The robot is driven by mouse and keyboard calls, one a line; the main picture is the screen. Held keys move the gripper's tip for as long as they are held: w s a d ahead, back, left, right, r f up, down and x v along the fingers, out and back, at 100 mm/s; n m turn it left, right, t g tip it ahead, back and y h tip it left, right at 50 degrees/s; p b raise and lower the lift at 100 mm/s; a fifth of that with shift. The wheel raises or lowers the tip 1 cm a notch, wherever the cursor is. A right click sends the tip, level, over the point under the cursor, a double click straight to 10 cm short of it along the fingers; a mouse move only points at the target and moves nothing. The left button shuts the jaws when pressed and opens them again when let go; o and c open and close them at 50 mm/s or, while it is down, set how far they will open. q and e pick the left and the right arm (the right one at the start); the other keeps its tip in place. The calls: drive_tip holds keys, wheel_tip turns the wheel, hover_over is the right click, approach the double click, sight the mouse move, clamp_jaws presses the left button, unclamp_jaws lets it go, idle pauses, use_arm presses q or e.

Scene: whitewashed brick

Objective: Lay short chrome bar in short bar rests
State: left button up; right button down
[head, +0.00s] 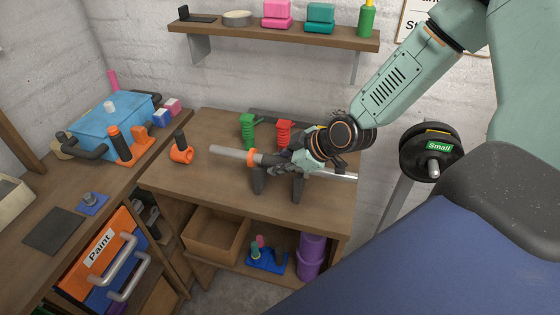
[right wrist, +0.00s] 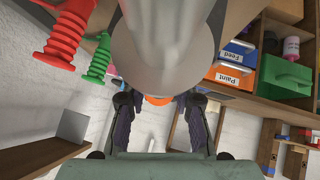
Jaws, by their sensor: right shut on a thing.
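The short chrome bar (head: 232,154), with an orange collar, lies roughly level across the middle of the wooden table in the head view. Its thin right end shows past my right gripper (head: 287,160). That gripper is shut on the bar, and its fingers also show in the right wrist view (right wrist: 160,105), with the grey bar (right wrist: 165,45) large and close. Two dark upright short bar rests (head: 258,182) stand on the table under the bar. My gripper hides their tops, so I cannot tell whether the bar touches them. My left gripper is out of view.
An orange holder (head: 181,154) stands left of the bar. Green (head: 248,128) and red (head: 284,132) spring-like pieces stand behind it. A black weight disc marked Small (head: 428,152) is at the right. The table's front strip is clear.

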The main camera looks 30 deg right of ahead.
drive_tip(key=shift+f+b, duration=0.5)
drive_tip(key=shift+f, duration=0.1)
drive_tip(key=c, duration=1.3)
unclamp_jaws()
drive_tip(key=o, duration=0.3)
drive_tip(key=shift+a, duration=0.1)
drive_tip(key=shift+r, duration=0.1)
